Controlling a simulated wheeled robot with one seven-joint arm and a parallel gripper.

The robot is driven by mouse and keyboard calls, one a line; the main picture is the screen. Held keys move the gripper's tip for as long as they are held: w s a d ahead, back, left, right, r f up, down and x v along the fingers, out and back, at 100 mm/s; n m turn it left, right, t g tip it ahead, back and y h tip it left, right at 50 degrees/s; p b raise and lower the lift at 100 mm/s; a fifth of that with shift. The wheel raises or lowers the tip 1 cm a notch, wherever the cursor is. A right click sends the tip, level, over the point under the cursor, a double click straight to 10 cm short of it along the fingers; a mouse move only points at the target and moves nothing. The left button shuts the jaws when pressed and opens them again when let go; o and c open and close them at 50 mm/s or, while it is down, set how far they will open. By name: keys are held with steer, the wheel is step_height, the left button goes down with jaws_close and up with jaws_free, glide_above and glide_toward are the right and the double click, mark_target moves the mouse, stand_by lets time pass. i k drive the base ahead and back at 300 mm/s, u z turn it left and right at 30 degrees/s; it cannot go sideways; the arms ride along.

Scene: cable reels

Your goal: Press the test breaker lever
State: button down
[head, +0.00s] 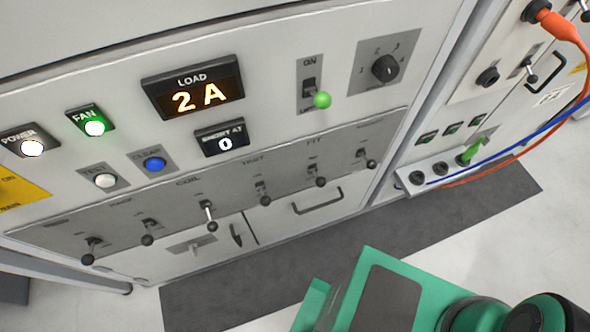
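A grey strip (130,211) on the panel front carries a row of breaker levers with dark ball ends. The lever under the label TEST (264,192) is fourth from the left, and its ball end points down. The COIL lever (209,214) is to its left and has a brighter shaft. The FIT-like labelled lever (319,173) is to its right; that label is hard to read. My gripper cannot be made out; only green and black parts, likely of my own arm, show at the bottom right, apart from the levers.
A white TEST button (105,180) sits beside a blue button (154,164). Orange and blue cables (572,55) hang at right.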

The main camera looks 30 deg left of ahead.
mark_target(264, 200)
steer(key=z, duration=1.25)
steer(key=i, duration=0.45)
steer(key=u, duration=2.85)
